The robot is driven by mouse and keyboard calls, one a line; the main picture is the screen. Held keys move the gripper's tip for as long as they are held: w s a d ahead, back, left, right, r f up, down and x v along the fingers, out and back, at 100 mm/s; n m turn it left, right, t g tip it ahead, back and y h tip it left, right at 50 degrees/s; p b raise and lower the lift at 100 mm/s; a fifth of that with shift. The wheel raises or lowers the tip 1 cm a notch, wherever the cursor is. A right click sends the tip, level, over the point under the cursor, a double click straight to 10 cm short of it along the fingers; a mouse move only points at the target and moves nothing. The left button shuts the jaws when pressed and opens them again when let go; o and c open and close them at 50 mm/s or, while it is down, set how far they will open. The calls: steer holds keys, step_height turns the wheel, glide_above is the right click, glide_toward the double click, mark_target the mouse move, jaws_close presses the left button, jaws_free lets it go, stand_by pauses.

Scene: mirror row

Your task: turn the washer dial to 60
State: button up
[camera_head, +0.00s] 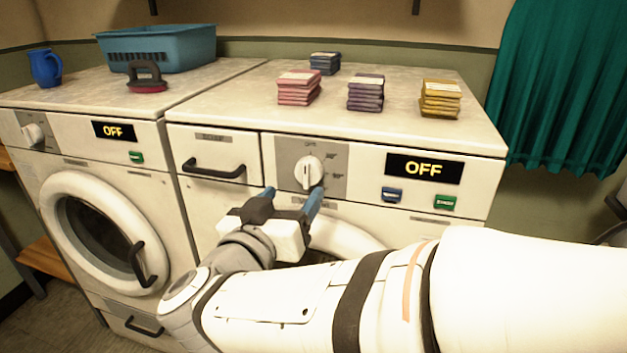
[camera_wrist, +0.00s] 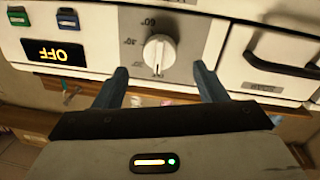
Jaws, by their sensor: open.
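The white round dial (camera_head: 309,171) sits on a grey panel of the right machine, left of its display (camera_head: 424,169), which reads OFF. In the wrist view, which is upside down, the dial (camera_wrist: 158,52) has a dark mark at its lower edge, away from the 60 printed at the top. My gripper (camera_head: 293,195) is open and empty, just below and in front of the dial. In the wrist view its blue fingers (camera_wrist: 160,70) stand on either side below the dial, apart from it.
The left machine has its own dial (camera_head: 33,132) and an OFF display. Blue (camera_head: 392,195) and green (camera_head: 444,203) buttons lie right of the dial, a drawer handle (camera_head: 213,169) left. Folded cloth stacks (camera_head: 298,88) and a blue basket (camera_head: 158,48) stand on top.

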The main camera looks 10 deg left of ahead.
mark_target(304, 180)
steer(key=w, duration=0.4)
steer(key=w+d+b, duration=0.1)
steer(key=w, duration=0.1)
steer(key=shift+s, duration=0.1)
steer(key=c, duration=1)
